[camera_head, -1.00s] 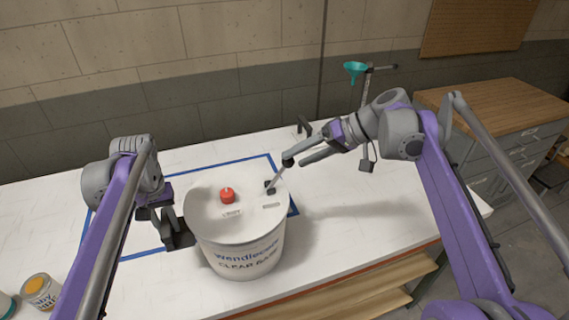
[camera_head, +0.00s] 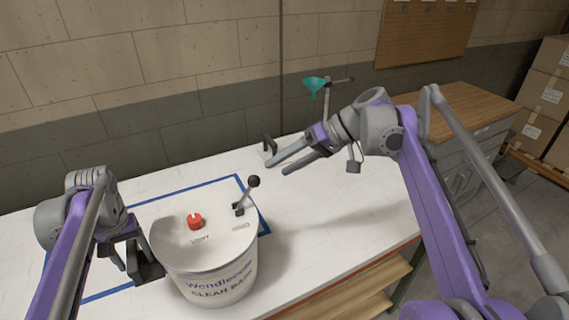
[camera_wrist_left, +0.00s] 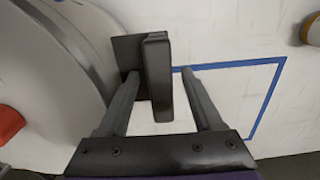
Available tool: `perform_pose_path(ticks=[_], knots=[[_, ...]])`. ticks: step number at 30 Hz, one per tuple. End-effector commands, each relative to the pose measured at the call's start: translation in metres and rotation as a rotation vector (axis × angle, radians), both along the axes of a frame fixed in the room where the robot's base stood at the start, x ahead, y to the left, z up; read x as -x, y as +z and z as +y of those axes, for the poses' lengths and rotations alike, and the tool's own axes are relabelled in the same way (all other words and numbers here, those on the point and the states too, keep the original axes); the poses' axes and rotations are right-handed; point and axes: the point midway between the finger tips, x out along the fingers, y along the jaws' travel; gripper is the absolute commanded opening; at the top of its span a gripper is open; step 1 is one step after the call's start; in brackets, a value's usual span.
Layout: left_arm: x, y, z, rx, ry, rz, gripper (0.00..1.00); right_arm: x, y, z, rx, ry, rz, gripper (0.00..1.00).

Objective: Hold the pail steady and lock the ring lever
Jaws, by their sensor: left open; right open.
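The white pail (camera_head: 205,273) stands upright near the table's front, with a red cap (camera_head: 195,221) on its lid. The ring lever (camera_head: 246,195), a grey rod with a black knob, sticks up and leans right from a dark base at the lid's right side. My right gripper (camera_head: 279,167) is open and empty, behind and right of the knob, apart from it. My left gripper (camera_head: 130,262) is open at the pail's left side. In the left wrist view, its fingers (camera_wrist_left: 162,105) straddle a dark upright block (camera_wrist_left: 158,75) beside the pail wall (camera_wrist_left: 62,85).
Blue tape (camera_head: 190,187) outlines a rectangle on the white table (camera_head: 330,205). A teal funnel (camera_head: 314,86) on a stand and a small dark bracket (camera_head: 268,145) are at the back. The table right of the pail is clear. A wooden-topped cabinet (camera_head: 455,105) stands at the right.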

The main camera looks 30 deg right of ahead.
Motion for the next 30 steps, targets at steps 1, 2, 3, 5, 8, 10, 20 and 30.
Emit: perform_pose_path(ticks=[1, 2, 3, 5, 8, 10, 20, 30], knots=[[0.0, 0.0, 0.0, 0.0, 0.0, 0.0, 0.67, 0.0, 0.0, 0.0, 0.0, 0.0, 0.0, 0.69], [0.0, 0.0, 0.0, 0.0, 0.0, 0.0, 0.67, 0.0, 0.0, 0.0, 0.0, 0.0, 0.0, 0.69], [0.0, 0.0, 0.0, 0.0, 0.0, 0.0, 0.67, 0.0, 0.0, 0.0, 0.0, 0.0, 0.0, 0.69], [0.0, 0.001, 0.0, 0.0, 0.0, 0.0, 0.67, 0.0, 0.0, 0.0, 0.0, 0.0, 0.0, 0.69], [0.0, 0.009, 0.0, 0.0, 0.0, 0.0, 0.67, 0.0, 0.0, 0.0, 0.0, 0.0, 0.0, 0.69], [0.0, 0.019, 0.0, 0.0, 0.0, 0.0, 0.67, 0.0, 0.0, 0.0, 0.0, 0.0, 0.0, 0.69], [0.0, 0.088, 0.0, 0.0, 0.0, 0.0, 0.67, 0.0, 0.0, 0.0, 0.0, 0.0, 0.0, 0.69], [0.0, 0.12, 0.0, 0.0, 0.0, 0.0, 0.67, 0.0, 0.0, 0.0, 0.0, 0.0, 0.0, 0.69]])
